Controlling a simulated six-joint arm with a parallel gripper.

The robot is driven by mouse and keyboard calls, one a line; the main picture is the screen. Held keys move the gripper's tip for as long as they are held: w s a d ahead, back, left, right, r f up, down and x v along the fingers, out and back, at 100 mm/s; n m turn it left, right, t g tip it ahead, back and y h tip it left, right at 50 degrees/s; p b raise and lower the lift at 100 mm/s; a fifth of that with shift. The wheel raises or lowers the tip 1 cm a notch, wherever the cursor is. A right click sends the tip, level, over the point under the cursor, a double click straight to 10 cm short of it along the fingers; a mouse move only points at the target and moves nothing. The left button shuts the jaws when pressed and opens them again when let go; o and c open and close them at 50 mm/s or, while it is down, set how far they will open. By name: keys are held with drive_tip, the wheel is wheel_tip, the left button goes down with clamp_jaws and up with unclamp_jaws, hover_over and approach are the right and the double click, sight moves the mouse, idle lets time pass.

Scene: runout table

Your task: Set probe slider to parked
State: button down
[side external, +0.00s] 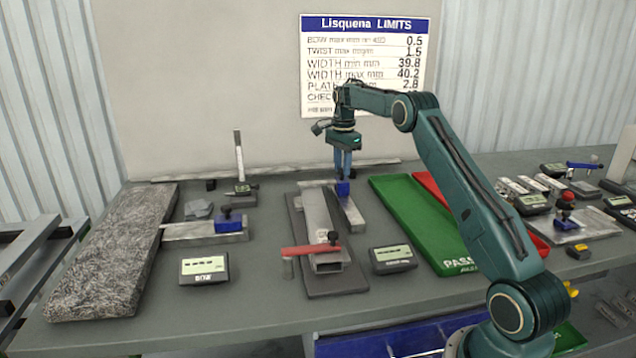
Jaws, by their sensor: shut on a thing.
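A small blue slider block (343,188), which looks like the probe slider, sits near the far end of a narrow grey metal rail (351,213). My gripper (343,176) points straight down over it, with its fingers shut on the top of the block. The fingers hide part of the block. No parked mark is readable in this view. A second blue block with a black knob (228,222) sits on another grey rail (180,232) to the left, apart from my gripper.
A rectangular metal tube (318,225) lies beside the rail, near a red-handled clamp (310,249). Two displays (204,268) (393,259) stand in front. A granite slab (110,255) is at left. Green (415,220) and red (432,188) trays lie right. A limits sign (365,65) hangs behind.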

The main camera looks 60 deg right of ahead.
drive_tip(key=shift+w+d+r, duration=0.1)
drive_tip(key=shift+w+d, duration=0.05)
drive_tip(key=shift+d, duration=0.05)
drive_tip(key=c, duration=1.1)
unclamp_jaws()
drive_tip(key=shift+c, duration=0.2)
drive_tip(key=shift+r, duration=3.7)
